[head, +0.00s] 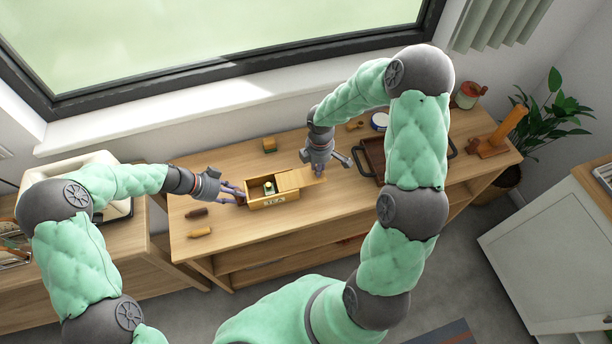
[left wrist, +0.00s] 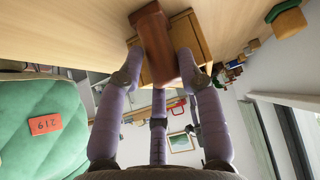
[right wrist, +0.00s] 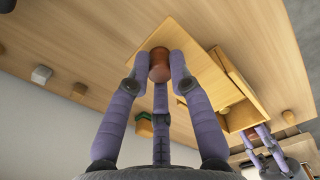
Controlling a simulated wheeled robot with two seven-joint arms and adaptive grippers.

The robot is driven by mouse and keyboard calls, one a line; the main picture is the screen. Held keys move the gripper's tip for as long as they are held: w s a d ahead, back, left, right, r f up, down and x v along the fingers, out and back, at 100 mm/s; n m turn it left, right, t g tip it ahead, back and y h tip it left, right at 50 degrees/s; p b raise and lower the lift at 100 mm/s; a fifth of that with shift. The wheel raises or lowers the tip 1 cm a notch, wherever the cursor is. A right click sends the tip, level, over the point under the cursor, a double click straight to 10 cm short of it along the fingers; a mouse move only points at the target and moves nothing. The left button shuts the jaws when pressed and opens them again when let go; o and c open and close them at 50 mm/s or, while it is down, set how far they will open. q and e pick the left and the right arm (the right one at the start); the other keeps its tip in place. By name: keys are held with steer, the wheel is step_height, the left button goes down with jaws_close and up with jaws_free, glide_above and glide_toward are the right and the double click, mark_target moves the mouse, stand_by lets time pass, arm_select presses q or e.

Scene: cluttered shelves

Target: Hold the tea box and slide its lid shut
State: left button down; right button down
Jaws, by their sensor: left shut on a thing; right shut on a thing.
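The wooden tea box (head: 272,203) stands on the bench with a label on its front. Its lid (head: 294,180) sticks out past the right end, and the left part of the box is open, showing a small green and yellow item (head: 268,187). My left gripper (head: 241,194) is shut on a reddish-brown handle (left wrist: 155,45) at the left end of the box (left wrist: 190,42). My right gripper (head: 318,173) is shut on the round brown knob (right wrist: 159,65) at the lid's outer end; the lid also shows in the right wrist view (right wrist: 198,68).
A wooden block (head: 269,145) lies behind the box. The bench in front of the box is clear.

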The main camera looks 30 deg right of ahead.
mark_target(291, 180)
steer(key=shift+w+a, duration=0.35)
steer(key=shift+a, duration=1.05)
steer(key=shift+w+a, duration=0.4)
steer(key=shift+a, duration=0.95)
steer(key=shift+w+a, duration=0.35)
steer(key=shift+a, duration=1.05)
steer(key=shift+w+a, duration=0.1)
steer(key=shift+a, duration=0.3)
steer(key=c, duration=1)
jaws_free()
steer(key=shift+c, duration=0.2)
step_height(291, 180, up, 12)
